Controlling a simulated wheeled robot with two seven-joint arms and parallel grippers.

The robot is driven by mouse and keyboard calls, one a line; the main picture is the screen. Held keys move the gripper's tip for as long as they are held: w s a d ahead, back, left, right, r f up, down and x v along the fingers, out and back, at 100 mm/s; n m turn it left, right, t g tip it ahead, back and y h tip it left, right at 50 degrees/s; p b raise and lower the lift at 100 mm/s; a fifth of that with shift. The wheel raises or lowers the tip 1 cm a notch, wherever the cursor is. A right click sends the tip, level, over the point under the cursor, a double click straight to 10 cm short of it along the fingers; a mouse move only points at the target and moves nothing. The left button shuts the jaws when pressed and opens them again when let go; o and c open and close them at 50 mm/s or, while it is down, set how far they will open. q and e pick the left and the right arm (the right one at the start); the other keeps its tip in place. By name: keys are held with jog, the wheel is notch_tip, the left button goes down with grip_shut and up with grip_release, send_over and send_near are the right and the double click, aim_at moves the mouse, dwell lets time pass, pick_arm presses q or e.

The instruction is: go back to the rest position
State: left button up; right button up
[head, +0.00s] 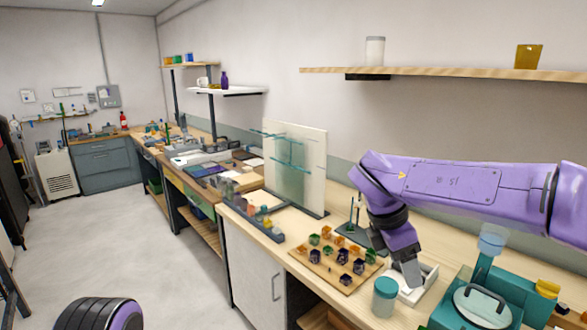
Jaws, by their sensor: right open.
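My right arm comes in from the right edge, purple with black joints, and bends down over the bench. Its gripper (412,280) points downward just above a white tray (428,273), between the wooden board with small coloured pots and the teal equipment. I see nothing held in it, and the fingertips are small and partly hidden. Only a round black and purple part of my left arm shows at the bottom left; the left gripper is out of view. Teal glass rods (283,153) sit on an upright pale panel (312,150) at the back of the bench.
The board (330,274) with several pots lies left of the right gripper. A teal-lidded jar (385,297) stands close in front of it. Teal equipment (525,291) is to its right. A wooden shelf (450,73) hangs above the arm. The floor at left is open.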

jog(key=w+d+f+n+t+h+b, duration=0.1)
jog(key=w+d+f+n+t+h, duration=0.5)
jog(key=n, duration=0.9)
jog(key=s+d+f+n+t+y+b, duration=0.1)
jog(key=s+f+n+t+y+b, duration=0.1)
jog(key=f+n, duration=0.9)
jog(key=s+f+n+t+y+b, duration=0.1)
jog(key=s+f+n+t, duration=0.15)
jog(key=f+n, duration=0.75)
pick_arm(q)
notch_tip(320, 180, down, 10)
jog(key=b, duration=0.6)
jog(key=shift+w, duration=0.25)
pick_arm(e)
jog(key=s+d+f+n+g+y, duration=0.1)
jog(key=s+f+n, duration=0.4)
jog(key=s+f, duration=0.8)
jog(key=s+d+f+n+g+y, duration=0.1)
jog(key=s+f+n+g+y, duration=0.2)
jog(key=s+f, duration=1)
jog(key=s+n+g, duration=0.2)
jog(key=s+g, duration=0.1)
jog(key=s, duration=0.2)
jog(key=shift+s+d+f, duration=0.15)
jog(key=shift+s+f, duration=0.2)
